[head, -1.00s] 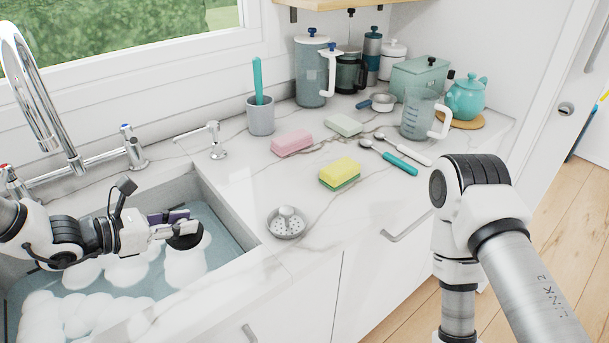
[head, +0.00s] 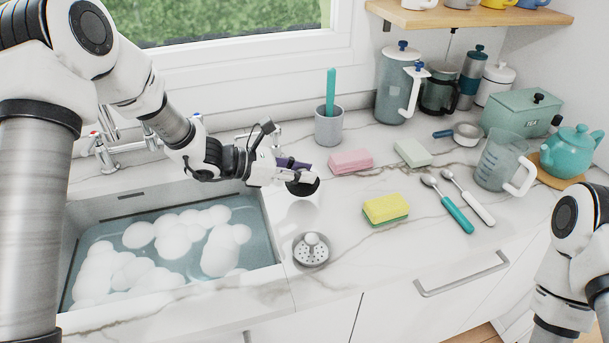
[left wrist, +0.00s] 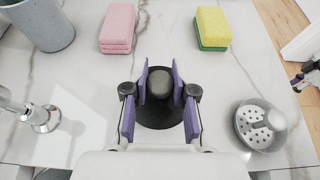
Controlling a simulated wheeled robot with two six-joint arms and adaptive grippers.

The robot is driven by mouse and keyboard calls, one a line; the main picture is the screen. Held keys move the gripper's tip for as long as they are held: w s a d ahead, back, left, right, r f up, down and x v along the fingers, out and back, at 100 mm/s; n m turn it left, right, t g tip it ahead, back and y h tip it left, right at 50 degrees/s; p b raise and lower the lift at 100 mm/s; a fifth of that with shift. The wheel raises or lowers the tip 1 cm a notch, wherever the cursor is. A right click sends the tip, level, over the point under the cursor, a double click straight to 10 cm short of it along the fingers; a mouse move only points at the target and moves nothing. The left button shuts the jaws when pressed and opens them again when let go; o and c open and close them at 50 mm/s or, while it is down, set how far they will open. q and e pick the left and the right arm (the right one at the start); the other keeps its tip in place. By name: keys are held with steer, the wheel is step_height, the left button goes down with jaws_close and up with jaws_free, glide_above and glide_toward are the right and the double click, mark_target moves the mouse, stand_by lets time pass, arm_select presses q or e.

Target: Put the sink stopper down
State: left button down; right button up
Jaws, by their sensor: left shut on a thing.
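The black sink stopper (head: 306,188) is a dark disc with a grey knob and shows over the counter, just right of the sink. My left gripper (head: 300,168) is shut on it. In the left wrist view, its purple fingers (left wrist: 160,86) stand on both sides of the stopper's knob, with the black disc (left wrist: 160,117) below. I cannot tell whether the disc touches the counter. My right gripper (left wrist: 304,77) shows small at the right edge of the left wrist view, and its jaw state is unclear.
The sink (head: 270,225) holds water and foam. A metal strainer (head: 311,252) lies in front of the stopper. A pink sponge (head: 350,160), a yellow sponge (head: 386,208) and a grey cup (head: 328,127) stand nearby. The marble counter (head: 340,225) between strainer and yellow sponge is clear.

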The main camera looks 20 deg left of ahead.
arm_select(q)
steer(key=shift+w+f, duration=0.25)
steer(key=shift+w, duration=0.05)
step_height(320, 180, down, 3)
steer(key=shift+r+p, duration=0.2)
steer(key=shift+p, duration=0.2)
steer(key=shift+f, duration=0.4)
steer(key=c, duration=0.9)
jaws_free()
steer(key=shift+c, duration=0.2)
